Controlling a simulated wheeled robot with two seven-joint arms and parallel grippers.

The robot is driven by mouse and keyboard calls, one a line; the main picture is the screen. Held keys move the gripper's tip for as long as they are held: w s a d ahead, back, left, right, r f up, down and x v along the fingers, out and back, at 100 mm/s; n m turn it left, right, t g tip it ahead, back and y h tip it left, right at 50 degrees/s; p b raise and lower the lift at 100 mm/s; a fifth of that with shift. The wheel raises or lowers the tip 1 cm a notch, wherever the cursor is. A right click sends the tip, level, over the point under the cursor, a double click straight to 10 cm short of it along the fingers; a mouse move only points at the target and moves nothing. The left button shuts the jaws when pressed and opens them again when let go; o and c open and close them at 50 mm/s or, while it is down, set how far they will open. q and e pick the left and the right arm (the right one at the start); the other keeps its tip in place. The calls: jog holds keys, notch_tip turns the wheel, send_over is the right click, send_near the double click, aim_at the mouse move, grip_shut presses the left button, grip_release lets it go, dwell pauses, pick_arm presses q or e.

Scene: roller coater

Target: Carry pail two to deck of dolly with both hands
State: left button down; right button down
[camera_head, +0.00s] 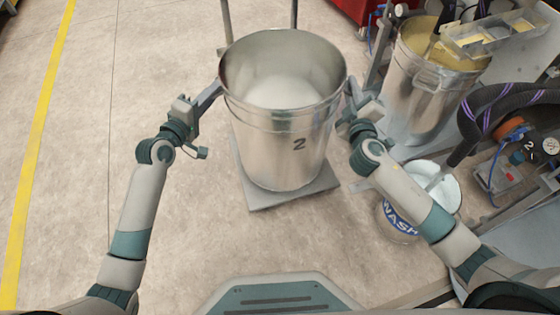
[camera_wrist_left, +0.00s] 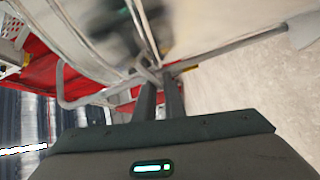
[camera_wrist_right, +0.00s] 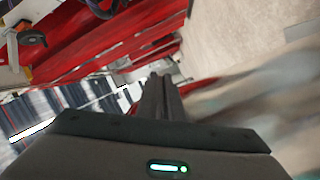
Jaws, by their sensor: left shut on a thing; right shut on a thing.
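Pail two (camera_head: 272,150) is a big open steel pail marked "2", upright in the middle of the head view, with pale contents low inside. The grey deck of the dolly (camera_head: 262,201) shows beneath it, and the pail's base overlaps the deck; I cannot tell whether it touches. My left gripper (camera_head: 216,92) is shut at the pail's left side near the rim. In the left wrist view its fingers (camera_wrist_left: 160,98) close on a wire-like handle. My right gripper (camera_head: 351,94) is shut at the pail's right side; its fingers (camera_wrist_right: 162,97) hide what they hold.
Two upright dolly posts (camera_head: 226,22) rise behind the pail. On the right stand another steel pail (camera_head: 418,90) with yellowish contents, a pail labelled WASH (camera_head: 400,220), and a machine with a black hose (camera_head: 510,98). Open floor (camera_head: 90,130) lies left, with a yellow line (camera_head: 38,140).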

pick_arm(q)
jog(key=shift+d+r, duration=0.1)
jog(key=shift+r, duration=0.15)
pick_arm(e)
jog(key=shift+a+r, duration=0.2)
jog(key=shift+r, duration=0.05)
